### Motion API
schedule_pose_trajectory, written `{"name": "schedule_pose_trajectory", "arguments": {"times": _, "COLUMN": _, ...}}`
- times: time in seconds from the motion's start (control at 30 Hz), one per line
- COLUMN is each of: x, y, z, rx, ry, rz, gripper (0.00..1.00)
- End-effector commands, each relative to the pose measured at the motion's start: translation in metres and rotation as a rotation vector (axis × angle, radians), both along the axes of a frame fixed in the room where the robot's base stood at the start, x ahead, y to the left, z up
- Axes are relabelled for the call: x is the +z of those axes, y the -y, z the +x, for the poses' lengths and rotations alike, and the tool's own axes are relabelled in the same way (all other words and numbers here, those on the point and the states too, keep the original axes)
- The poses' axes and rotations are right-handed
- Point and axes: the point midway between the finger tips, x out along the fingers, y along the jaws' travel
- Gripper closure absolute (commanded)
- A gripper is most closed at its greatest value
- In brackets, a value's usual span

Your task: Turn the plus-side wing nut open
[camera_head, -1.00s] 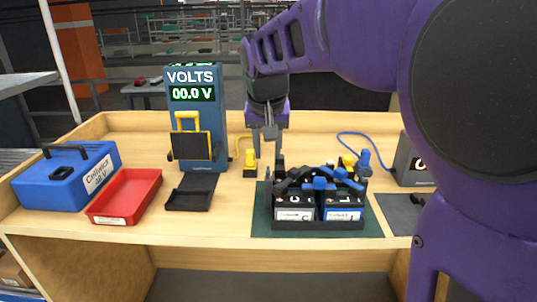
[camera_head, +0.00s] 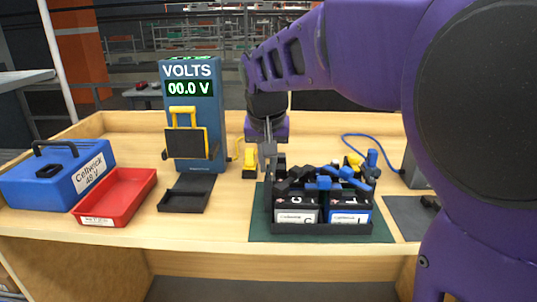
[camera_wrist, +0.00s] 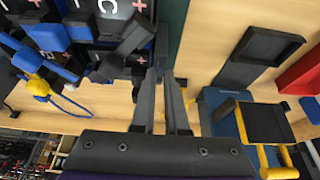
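Two black batteries stand side by side in a black tray (camera_head: 335,230), one with a white label (camera_head: 296,217) and one with a blue label (camera_head: 349,217). Blue and black blocky pieces (camera_head: 325,183) crowd their tops. Red plus signs show on the batteries in the wrist view (camera_wrist: 140,5). I cannot pick out the plus-side wing nut for certain among these parts. My gripper (camera_head: 267,165) points down at the left rear edge of the tray. In the wrist view its two fingers (camera_wrist: 163,75) are close together with a narrow gap, and nothing clear is held between them.
A blue voltmeter (camera_head: 190,125) reading 00.0 V stands behind left, with a black holder (camera_head: 184,200) before it. A red tray (camera_head: 115,197) and blue Cellwick case (camera_head: 58,178) are farther left. Blue cable (camera_head: 375,139) lies at right.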

Motion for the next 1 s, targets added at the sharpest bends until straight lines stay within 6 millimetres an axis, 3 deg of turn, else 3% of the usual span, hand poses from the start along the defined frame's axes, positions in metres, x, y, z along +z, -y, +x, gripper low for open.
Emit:
{"name": "schedule_pose_trajectory", "arguments": {"times": 0.57, "x": 0.0003, "y": 0.0004, "z": 0.0001, "rx": 0.025, "ry": 0.0, "rz": 0.001, "gripper": 1.0}}
{"name": "schedule_pose_trajectory", "arguments": {"times": 1.0, "x": 0.0007, "y": 0.0045, "z": 0.0008, "rx": 0.31, "ry": -0.001, "rz": 0.001, "gripper": 1.0}}
